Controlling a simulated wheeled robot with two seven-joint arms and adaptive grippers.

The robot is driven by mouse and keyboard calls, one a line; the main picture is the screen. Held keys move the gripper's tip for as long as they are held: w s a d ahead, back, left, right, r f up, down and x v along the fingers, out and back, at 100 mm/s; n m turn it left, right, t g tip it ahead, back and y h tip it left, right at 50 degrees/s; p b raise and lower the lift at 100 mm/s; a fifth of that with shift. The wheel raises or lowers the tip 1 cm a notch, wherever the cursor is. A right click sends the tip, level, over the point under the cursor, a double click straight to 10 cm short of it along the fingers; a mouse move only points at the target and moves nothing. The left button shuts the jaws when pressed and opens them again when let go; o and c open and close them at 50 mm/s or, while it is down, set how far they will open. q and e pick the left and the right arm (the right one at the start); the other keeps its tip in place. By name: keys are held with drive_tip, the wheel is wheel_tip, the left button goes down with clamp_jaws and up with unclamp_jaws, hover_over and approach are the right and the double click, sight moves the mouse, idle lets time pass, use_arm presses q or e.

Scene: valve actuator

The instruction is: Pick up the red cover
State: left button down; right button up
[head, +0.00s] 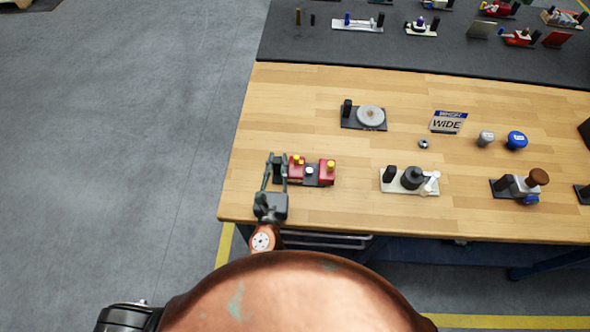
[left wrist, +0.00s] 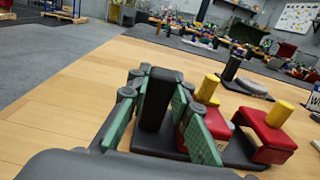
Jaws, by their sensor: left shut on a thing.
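A dark base (head: 311,183) on the wooden workbench bears two red covers with yellow knobs, a left one (head: 296,171) and a right one (head: 327,174). A black upright post (left wrist: 157,98) stands at the base's left end. My left gripper (head: 278,163) reaches in from the front edge, its fingers on both sides of this post and shut on it. In the left wrist view, the right finger partly hides the nearer red cover (left wrist: 187,128); the farther red cover (left wrist: 266,137) stands clear of the fingers. My right gripper is not in view.
A grey disc fixture (head: 370,116) stands behind. A white-based fixture (head: 398,187), a fixture with a brown knob (head: 538,177) and a blue knob (head: 516,140) lie to the right. A sign (head: 448,122) stands further back. The bench left of the gripper is bare.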

idle(0.4)
use_arm(q)
wheel_tip(320, 180, up, 9)
drive_tip(key=shift+f, duration=4.05)
drive_tip(key=shift+f, duration=0.5)
drive_tip(key=shift+f, duration=0.15)
use_arm(e)
drive_tip(key=shift+w, duration=0.1)
drive_tip(key=shift+c, duration=0.5)
